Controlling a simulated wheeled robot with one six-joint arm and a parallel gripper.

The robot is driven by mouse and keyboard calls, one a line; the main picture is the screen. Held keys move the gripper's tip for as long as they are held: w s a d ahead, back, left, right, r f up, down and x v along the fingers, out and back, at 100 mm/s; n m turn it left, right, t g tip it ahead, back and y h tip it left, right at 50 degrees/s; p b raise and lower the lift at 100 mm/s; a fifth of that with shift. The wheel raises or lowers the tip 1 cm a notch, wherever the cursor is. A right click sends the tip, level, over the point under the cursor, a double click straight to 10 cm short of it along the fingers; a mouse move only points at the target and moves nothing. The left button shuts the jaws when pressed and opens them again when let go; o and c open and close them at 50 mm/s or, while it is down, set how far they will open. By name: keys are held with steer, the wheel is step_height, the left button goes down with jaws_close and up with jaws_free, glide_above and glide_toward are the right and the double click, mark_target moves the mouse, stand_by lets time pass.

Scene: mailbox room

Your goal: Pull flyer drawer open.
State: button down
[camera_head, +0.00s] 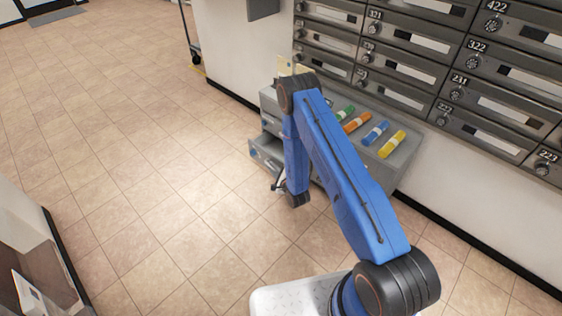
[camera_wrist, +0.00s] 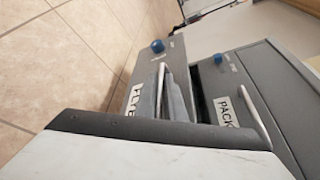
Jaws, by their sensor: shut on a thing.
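The flyer drawer is the lower drawer of a grey cabinet. Its front (camera_wrist: 136,60) has a blue knob (camera_wrist: 157,46) and a partly hidden label starting "FLY". The drawer stands out from the cabinet, with a dark gap behind its front. It also shows in the head view (camera_head: 264,155). My gripper (camera_wrist: 168,92) is shut on the drawer's handle (camera_wrist: 162,72), a pale upright bar. In the head view my gripper (camera_head: 278,184) is at the drawer's front, small and partly behind my arm.
A drawer labelled "PACK" (camera_wrist: 232,85) sits above it in the cabinet. Coloured rolls (camera_head: 374,133) lie on the cabinet top (camera_head: 405,155). Grey mailboxes (camera_head: 480,70) line the wall. Tiled floor (camera_head: 130,150) is clear to the left; a low case (camera_head: 35,255) stands at lower left.

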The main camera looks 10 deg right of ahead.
steer(key=s+a, duration=0.5)
steer(key=a, duration=0.2)
steer(key=shift+s+a, duration=0.35)
steer(key=c, duration=2.1)
jaws_free()
steer(key=v, duration=1.7)
steer(key=shift+s, duration=0.15)
